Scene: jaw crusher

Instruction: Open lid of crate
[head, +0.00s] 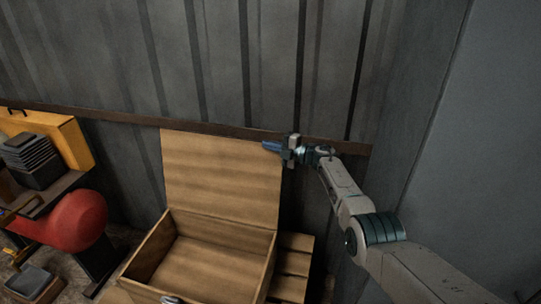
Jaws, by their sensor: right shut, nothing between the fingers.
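The wooden crate (150,254) stands low in the middle of the head view, against the wall. Its lid (222,178) stands upright at the back, raised off the box, and the inside of the crate looks empty. My right gripper (272,147) is at the lid's top right corner, its fingers shut and empty, pointing left. I cannot tell whether the fingers touch the lid. A small grey metal part shows at the crate's front edge, cut off by the frame. My left gripper is not in view.
A wooden slatted pallet or box (292,262) stands right of the crate. At the left are a red rounded object (80,217), a yellow case (72,140) and a stack of dark plates (30,158). A dark corrugated wall (220,60) closes off the back.

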